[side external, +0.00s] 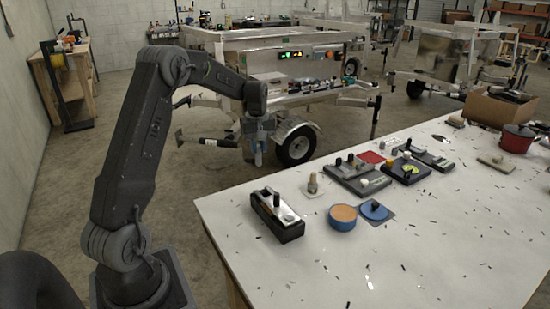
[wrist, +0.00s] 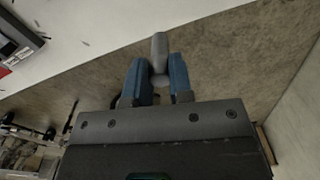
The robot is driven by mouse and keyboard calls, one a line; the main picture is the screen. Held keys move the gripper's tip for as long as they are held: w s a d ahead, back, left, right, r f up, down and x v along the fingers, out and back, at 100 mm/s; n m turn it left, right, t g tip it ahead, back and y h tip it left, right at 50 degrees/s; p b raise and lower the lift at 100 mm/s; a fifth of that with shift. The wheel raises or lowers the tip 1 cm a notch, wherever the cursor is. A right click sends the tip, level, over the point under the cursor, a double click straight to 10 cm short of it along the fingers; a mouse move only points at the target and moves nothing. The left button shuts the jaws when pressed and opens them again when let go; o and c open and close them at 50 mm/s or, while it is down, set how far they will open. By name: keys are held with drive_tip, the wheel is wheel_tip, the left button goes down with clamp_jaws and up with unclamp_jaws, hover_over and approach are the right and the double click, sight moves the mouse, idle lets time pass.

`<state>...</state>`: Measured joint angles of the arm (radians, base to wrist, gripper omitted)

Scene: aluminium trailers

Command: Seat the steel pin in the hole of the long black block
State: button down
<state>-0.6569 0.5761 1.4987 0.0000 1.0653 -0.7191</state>
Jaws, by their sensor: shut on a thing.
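The steel pin (wrist: 159,46) is a grey cylinder held between the blue fingers of my gripper (wrist: 159,74), its end reaching past the fingertips in the wrist view. In the side view my gripper (side external: 256,155) hangs pointing down in the air, over the floor to the left of the table. The long black block (side external: 286,233) lies on the table near its left edge, apart from my gripper. It has a bright metal top and a dark upright knob. I cannot make out its hole.
On the white table (side external: 420,260) are a blue round container (side external: 342,224), a blue lid (side external: 373,211), a peg on a pale plate (side external: 313,185) and dark boards (side external: 358,180). A red pot (side external: 516,140) stands far right. Small dark bits are scattered about.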

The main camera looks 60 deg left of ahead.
drive_tip(key=s+a+r, duration=0.2)
drive_tip(key=s+r, duration=0.1)
drive_tip(key=d+f+m, duration=0.1)
drive_tip(key=d+m, duration=0.3)
drive_tip(key=d, duration=0.8)
drive_tip(key=shift+m, duration=0.3)
drive_tip(key=shift+s+d+f, duration=0.15)
drive_tip(key=shift+d+f, duration=0.05)
drive_tip(key=shift+f, duration=1.25)
drive_tip(key=shift+s+d+f, duration=0.15)
drive_tip(key=shift+d+f, duration=0.1)
drive_tip(key=shift+f, duration=1.15)
drive_tip(key=shift+s+d+f, duration=0.15)
drive_tip(key=shift+d+f, duration=0.05)
drive_tip(key=shift+f, duration=1.25)
drive_tip(key=shift+f, duration=0.15)
drive_tip(key=c, duration=1)
unclamp_jaws()
